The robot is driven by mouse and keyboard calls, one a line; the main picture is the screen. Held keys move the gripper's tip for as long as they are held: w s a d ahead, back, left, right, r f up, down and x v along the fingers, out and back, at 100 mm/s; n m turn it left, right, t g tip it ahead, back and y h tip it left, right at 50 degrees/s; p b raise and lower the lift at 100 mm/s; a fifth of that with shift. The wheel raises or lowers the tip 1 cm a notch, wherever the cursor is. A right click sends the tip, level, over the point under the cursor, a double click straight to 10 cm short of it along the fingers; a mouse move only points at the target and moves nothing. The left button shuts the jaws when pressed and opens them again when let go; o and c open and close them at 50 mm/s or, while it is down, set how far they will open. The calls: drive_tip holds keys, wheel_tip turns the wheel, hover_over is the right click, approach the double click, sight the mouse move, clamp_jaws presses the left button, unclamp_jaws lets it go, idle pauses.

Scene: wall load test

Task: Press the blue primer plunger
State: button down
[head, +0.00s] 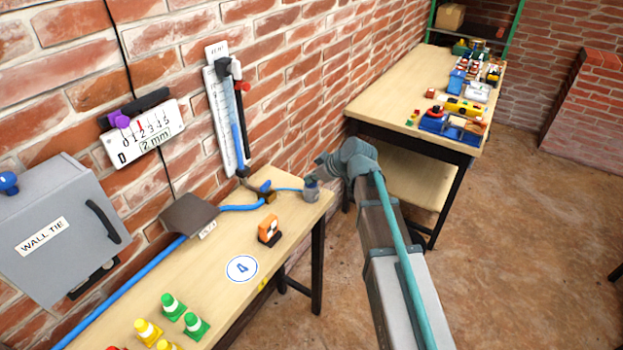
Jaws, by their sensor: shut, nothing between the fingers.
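A small grey cylinder (311,192) stands at the far right corner of the near wooden bench (222,262), with a blue hose (287,189) running to it. My gripper (318,174) is shut and empty, its tip just above or touching this cylinder; I cannot tell which. My arm reaches in from the lower right. A blue plunger on the cylinder does not show clearly; its top is partly hidden by my gripper. Another blue knob (9,183) sits on the grey WALL TIE box (60,228) at the left.
An orange and black device (269,230) stands on the bench near the cylinder. Green and yellow cones (173,306) stand at the front. A gauge column (222,115) and a 2 mm scale (145,134) are on the brick wall. A second cluttered bench (395,95) stands behind.

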drive_tip(key=shift+s+f, duration=0.15)
drive_tip(key=shift+f, duration=0.1)
drive_tip(key=shift+r, duration=0.45)
wheel_tip(320, 180, up, 4)
drive_tip(key=shift+s+p, duration=0.15)
drive_tip(key=shift+p, duration=0.55)
drive_tip(key=b+v, duration=0.2)
drive_tip(key=v, duration=0.7)
drive_tip(key=shift+d+r, duration=0.15)
